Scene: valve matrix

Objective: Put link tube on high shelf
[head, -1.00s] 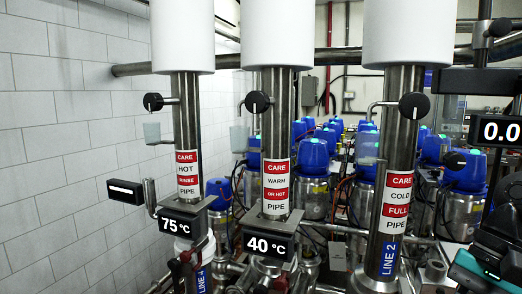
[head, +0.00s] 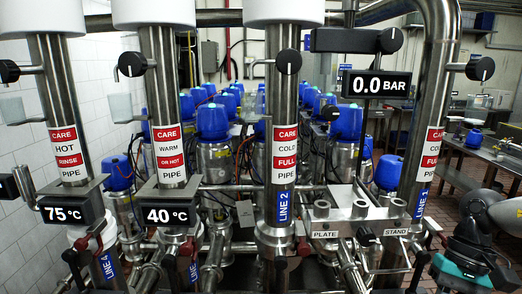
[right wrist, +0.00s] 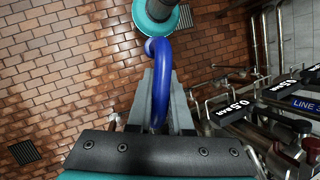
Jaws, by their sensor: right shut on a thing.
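In the right wrist view my right gripper (right wrist: 160,85) is shut on a blue curved tube (right wrist: 161,62), probably the link tube. The tube runs between the grey fingers and bends at its far end. My left gripper is not in view.
Steel pipes stand upright ahead, with a 75 °C display (head: 71,208), a 40 °C display (head: 169,213) and a 0.0 BAR display (head: 376,85). A metal bracket (head: 352,216) marked PLATE and STAND juts out before the right pipes. Brick floor (right wrist: 70,60) lies below the gripper.

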